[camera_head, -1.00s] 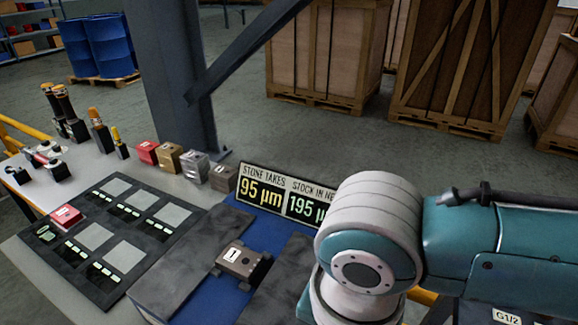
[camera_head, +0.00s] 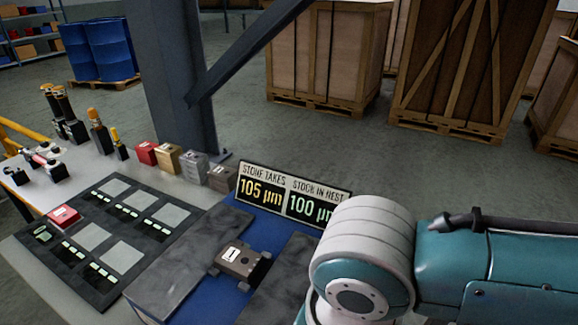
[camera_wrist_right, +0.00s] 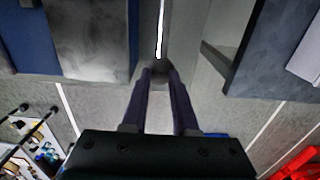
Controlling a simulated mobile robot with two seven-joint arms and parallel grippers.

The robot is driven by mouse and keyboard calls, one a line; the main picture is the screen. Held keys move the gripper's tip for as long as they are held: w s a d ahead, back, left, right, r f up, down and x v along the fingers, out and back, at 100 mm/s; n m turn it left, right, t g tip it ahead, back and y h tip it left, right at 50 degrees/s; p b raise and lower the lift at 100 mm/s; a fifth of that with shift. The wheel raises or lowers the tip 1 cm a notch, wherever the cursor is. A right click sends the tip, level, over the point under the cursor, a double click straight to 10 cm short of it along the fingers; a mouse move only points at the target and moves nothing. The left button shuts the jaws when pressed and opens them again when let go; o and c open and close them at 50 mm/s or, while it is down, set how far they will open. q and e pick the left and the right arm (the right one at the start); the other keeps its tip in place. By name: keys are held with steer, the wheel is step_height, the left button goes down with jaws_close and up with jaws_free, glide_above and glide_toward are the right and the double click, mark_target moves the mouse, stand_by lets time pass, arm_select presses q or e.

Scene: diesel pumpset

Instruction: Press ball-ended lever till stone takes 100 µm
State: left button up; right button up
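The display (camera_head: 293,194) in the head view reads "STONE TAKES 105 µm" in yellow and "STOCK IN NEST 100 µm" in green, its right end partly hidden by my right arm. A small grey-brown block marked 1 (camera_head: 238,258) sits on the blue bed between grey slabs. In the right wrist view, my right gripper (camera_wrist_right: 160,72) has its two dark fingers close together on either side of a rounded dark end, which looks like the lever's ball (camera_wrist_right: 160,68). A thin bright strip runs up beyond it. My right gripper is hidden in the head view. My left gripper is out of view.
A dark panel (camera_head: 70,235) with grey pads and a red block (camera_head: 64,217) lies at left. Several coloured blocks (camera_head: 168,157) line the bench's back. A steel post (camera_head: 170,80) stands behind, with wooden crates (camera_head: 325,50) beyond it.

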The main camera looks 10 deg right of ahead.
step_height(320, 180, up, 15)
steer(key=w+d+p, duration=0.2)
steer(key=p, duration=1)
steer(key=shift+w+f+p, duration=0.15)
steer(key=shift+w+p, duration=0.15)
steer(key=shift+w, duration=0.1)
